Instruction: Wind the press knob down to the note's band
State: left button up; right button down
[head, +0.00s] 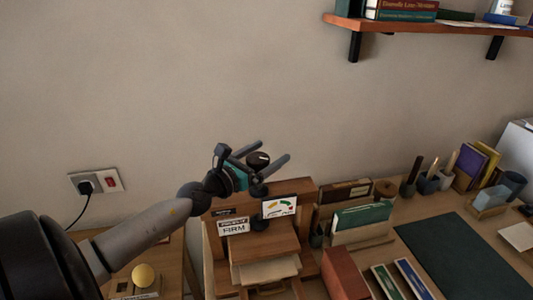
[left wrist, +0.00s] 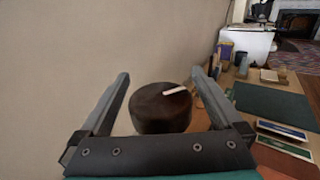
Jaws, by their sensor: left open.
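The press knob (head: 258,159) is a dark round knob above the wooden press (head: 306,187). In the left wrist view the knob (left wrist: 158,112) is dark brown with a white mark on top, pointing to the upper right. My left gripper (head: 272,151) is open, its fingers on either side of the knob. There is a gap at the left finger; the right finger is very close, and I cannot tell if it touches. A note reading "FIRM" (head: 233,227) is on the press front. Beside it is a white dial card (head: 280,207) with coloured bands; its reading is too small to make out.
A green book (head: 361,216) stands in a holder right of the press. A reddish-brown block (head: 344,274) is in front. A dark mat (head: 465,258) covers the desk at right. A shelf (head: 430,26) hangs upper right. A yellow ball (head: 144,274) sits at lower left.

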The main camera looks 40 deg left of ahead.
pick_arm(q)
jog(key=c, duration=1.4)
